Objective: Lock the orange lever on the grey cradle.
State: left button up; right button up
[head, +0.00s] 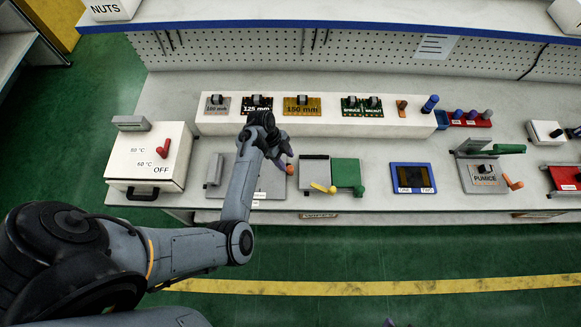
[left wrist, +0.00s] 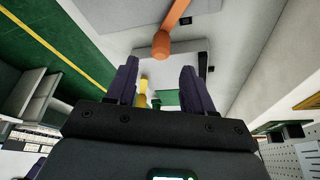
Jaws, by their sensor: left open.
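The grey cradle (head: 270,184) is on the bench left of centre, partly hidden behind my left arm. The rounded orange end of its lever (head: 290,169) shows just beside my left gripper (head: 282,158). In the left wrist view the orange lever (left wrist: 171,25) runs down from the top edge to a thick knob, over a pale grey surface. My left gripper (left wrist: 159,82) is open there, its dark fingers apart with nothing held between them. The knob appears beyond the fingertips; contact cannot be told. My right gripper is not in view.
Just right stands a fixture with a yellow lever (head: 323,188) and green block (head: 346,174). A white heater box (head: 147,160) stands left. Another grey fixture with an orange lever (head: 512,183) is farther right. A raised white shelf (head: 350,126) runs behind.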

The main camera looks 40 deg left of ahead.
aim_at(290, 167)
pick_arm(q)
jog(key=shift+x, duration=2.95)
grip_shut()
